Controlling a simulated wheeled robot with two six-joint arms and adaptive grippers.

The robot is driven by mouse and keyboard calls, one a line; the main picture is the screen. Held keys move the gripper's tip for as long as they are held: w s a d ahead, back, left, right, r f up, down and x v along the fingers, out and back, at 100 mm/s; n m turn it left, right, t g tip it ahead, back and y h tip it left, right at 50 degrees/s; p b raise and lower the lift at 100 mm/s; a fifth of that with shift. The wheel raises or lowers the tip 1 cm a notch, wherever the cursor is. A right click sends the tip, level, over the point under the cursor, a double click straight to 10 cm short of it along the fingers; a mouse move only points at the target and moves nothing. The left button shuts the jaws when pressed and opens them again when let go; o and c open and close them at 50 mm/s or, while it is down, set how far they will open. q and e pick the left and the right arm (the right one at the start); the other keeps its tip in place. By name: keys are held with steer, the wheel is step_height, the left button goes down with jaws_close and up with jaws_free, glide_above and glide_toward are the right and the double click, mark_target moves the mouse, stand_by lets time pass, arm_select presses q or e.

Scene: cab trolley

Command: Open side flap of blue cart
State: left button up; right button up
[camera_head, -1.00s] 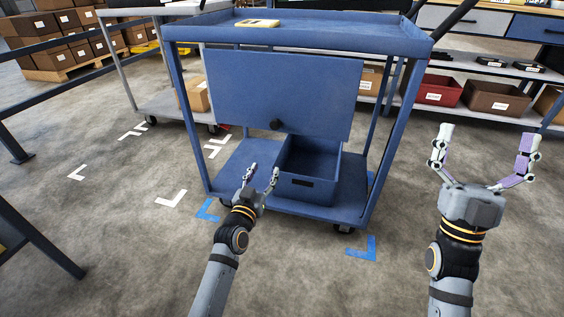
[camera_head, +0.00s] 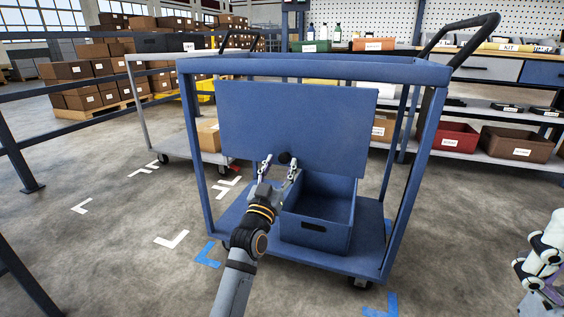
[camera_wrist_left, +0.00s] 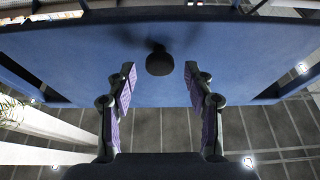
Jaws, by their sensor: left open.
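The blue cart (camera_head: 330,70) stands in front of me. Its side flap (camera_head: 300,115), a flat blue panel, hangs below the top rim and covers the upper part of the side. A round black knob (camera_head: 284,158) sits near the flap's lower edge. My left gripper (camera_head: 280,168) is open just below and in front of the knob. In the left wrist view the knob (camera_wrist_left: 160,62) lies between the two open fingertips, with gaps on both sides. My right gripper (camera_head: 543,258) is partly cut off at the right edge, away from the cart.
An open blue bin (camera_head: 315,232) sits on the cart's lower deck, below the flap. A grey trolley (camera_head: 165,130) stands behind at the left. A shelf with a red bin (camera_head: 455,138) and a brown bin (camera_head: 515,145) is behind at the right. The floor in front is clear.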

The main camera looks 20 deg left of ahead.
arm_select(q)
steer(key=shift+x, duration=0.85)
jaws_close()
